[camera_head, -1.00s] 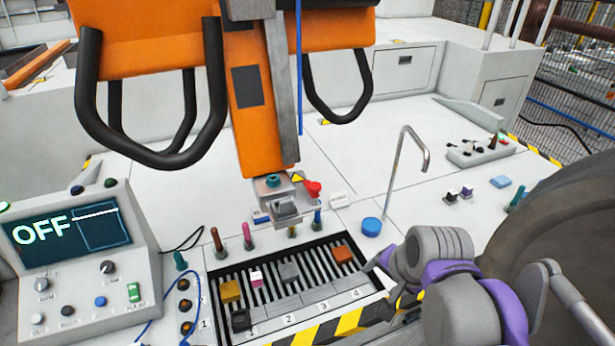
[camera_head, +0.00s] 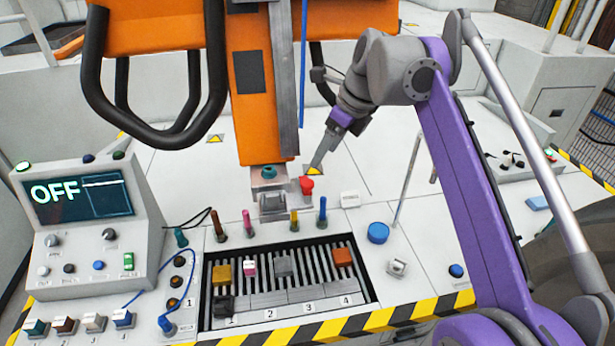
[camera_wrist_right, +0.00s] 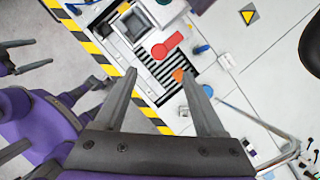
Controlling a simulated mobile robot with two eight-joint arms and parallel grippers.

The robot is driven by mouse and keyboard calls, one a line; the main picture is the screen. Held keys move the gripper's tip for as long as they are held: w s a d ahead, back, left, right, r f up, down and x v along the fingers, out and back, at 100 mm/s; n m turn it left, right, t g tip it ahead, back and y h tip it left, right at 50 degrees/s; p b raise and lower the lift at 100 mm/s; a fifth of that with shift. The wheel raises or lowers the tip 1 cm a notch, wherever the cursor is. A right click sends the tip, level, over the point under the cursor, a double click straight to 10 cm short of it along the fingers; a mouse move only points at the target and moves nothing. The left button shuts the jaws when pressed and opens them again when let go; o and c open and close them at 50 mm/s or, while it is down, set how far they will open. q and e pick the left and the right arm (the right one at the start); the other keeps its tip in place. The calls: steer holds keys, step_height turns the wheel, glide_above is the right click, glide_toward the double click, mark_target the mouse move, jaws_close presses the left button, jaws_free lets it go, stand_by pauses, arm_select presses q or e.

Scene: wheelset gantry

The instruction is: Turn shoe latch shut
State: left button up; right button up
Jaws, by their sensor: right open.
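The red shoe latch (camera_head: 306,184) is a small handle beside the grey metal shoe (camera_head: 272,203) at the foot of the orange column. In the right wrist view the red handle (camera_wrist_right: 168,45) lies slanted, beyond the fingertips and roughly between their lines. My right gripper (camera_head: 318,163) points down, just above and behind the latch in the head view. Its two fingers (camera_wrist_right: 158,80) are apart with nothing between them; it does not appear to touch the latch. My left gripper (camera_wrist_right: 32,57) shows only at the left edge of the right wrist view, its fingers apart and empty.
The orange gantry column (camera_head: 258,110) and black loop handles (camera_head: 215,70) stand close to my right gripper. Several coloured pegs (camera_head: 294,222) stand before the shoe, with the slotted tray (camera_head: 215,305) nearer. A control box (camera_head: 95,225) reading OFF is at left.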

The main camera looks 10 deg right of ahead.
mark_target(308, 182)
steer(key=b+x, duration=0.1)
steer(key=x, duration=0.9)
steer(key=shift+a+f, duration=0.15)
steer(key=shift+f, duration=0.05)
steer(key=shift+c, duration=0.2)
jaws_close()
